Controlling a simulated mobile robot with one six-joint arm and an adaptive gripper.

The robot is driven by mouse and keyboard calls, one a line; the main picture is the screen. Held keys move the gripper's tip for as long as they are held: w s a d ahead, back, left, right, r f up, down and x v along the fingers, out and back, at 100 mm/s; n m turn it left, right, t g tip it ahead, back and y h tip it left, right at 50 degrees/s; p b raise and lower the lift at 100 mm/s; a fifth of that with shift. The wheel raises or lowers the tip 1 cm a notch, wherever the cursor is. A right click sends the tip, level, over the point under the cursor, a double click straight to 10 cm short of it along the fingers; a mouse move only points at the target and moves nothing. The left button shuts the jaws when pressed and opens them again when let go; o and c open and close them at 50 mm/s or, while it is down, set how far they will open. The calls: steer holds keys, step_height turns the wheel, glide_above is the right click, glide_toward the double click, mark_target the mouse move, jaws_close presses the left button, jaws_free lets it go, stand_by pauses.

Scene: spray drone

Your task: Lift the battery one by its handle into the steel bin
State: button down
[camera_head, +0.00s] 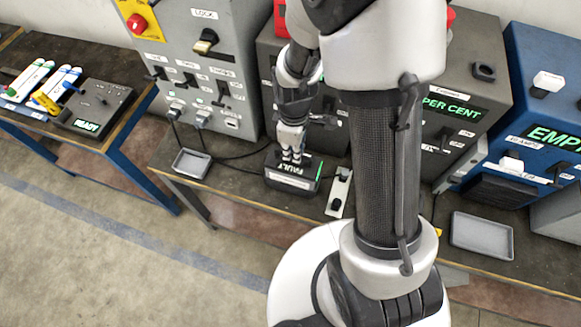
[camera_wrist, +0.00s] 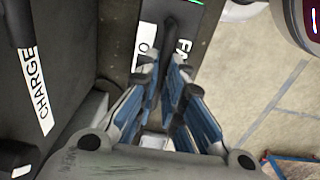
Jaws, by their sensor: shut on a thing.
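The battery (camera_head: 290,183) is a dark block with a white label reading FAULT and a green strip, on or just above the middle bench. Whether its base touches the bench is unclear. My gripper (camera_head: 291,150) is above it, pointing down, shut on its handle. In the wrist view the blue-grey fingers of my gripper (camera_wrist: 165,78) close on the dark handle, and part of the battery (camera_wrist: 196,18) with its label shows beyond them. No bin is clearly marked as the steel bin; a plain grey box (camera_head: 558,213) is cut off at the right edge.
A small grey tray (camera_head: 192,163) lies left of the battery and a larger one (camera_head: 482,236) lies right. A switch plate (camera_head: 339,193) is close to the battery's right. Grey machines (camera_head: 210,60) and a blue one (camera_head: 545,110) stand behind. Open floor (camera_head: 130,255) lies in front.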

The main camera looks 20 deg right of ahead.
step_height(320, 180, up, 18)
steer(key=p, duration=1.3)
steer(key=shift+w+r+p, duration=0.15)
steer(key=shift+r+p, duration=0.05)
steer(key=shift+p, duration=0.2)
stand_by(0.6)
stand_by(0.3)
